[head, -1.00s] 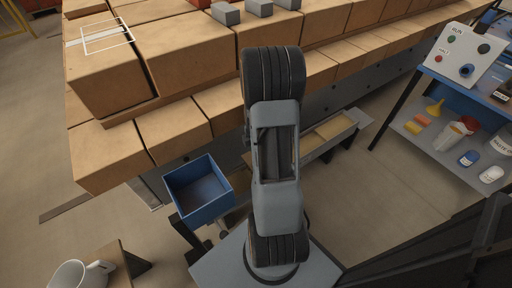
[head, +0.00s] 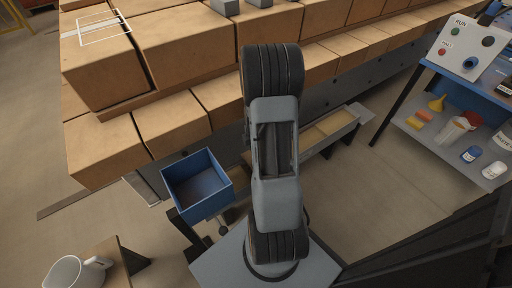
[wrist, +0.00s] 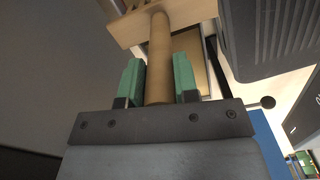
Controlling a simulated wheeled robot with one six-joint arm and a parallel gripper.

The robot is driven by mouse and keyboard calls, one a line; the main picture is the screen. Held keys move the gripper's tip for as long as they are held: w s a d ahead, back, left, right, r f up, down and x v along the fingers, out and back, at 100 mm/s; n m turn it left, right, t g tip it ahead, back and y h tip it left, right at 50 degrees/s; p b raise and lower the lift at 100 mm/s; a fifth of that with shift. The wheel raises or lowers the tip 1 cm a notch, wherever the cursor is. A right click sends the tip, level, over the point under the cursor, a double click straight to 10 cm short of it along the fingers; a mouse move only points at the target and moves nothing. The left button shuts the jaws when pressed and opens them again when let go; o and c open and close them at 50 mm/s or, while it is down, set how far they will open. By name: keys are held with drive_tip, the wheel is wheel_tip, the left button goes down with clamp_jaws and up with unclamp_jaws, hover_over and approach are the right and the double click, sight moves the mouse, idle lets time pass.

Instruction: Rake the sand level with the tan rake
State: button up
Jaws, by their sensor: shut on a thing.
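The tan rake (wrist: 160,50) shows in the wrist view, its round handle running up between my fingers to a wide wooden head (wrist: 170,14) at the top edge. My gripper (wrist: 158,80) has two green finger pads, shut on the handle. In the head view a long shallow tray (head: 352,116) with tan sand (head: 331,125) stands right of my arm, beside the low wall. My arm hides its left part. My gripper and the rake are hidden in the head view. I cannot tell whether the rake touches the sand.
A blue open bin (head: 197,187) stands left of my arm. A white mug (head: 66,272) is at bottom left. A blue-topped shelf (head: 455,85) with a control panel (head: 466,46) stands right.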

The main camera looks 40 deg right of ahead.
drive_tip(key=shift+a, duration=0.15)
drive_tip(key=w+a, duration=0.1)
drive_tip(key=a, duration=1)
drive_tip(key=shift+w+a+p, duration=0.15)
drive_tip(key=shift+w+p, duration=0.1)
drive_tip(key=shift+p, duration=0.15)
idle(1.4)
drive_tip(key=shift+a, duration=0.1)
idle(0.4)
drive_tip(key=s+d, duration=0.1)
drive_tip(key=d, duration=1.1)
drive_tip(key=shift+s, duration=0.3)
drive_tip(key=shift+d, duration=0.1)
drive_tip(key=s+d, duration=0.1)
drive_tip(key=d, duration=1.1)
drive_tip(key=shift+s, duration=0.3)
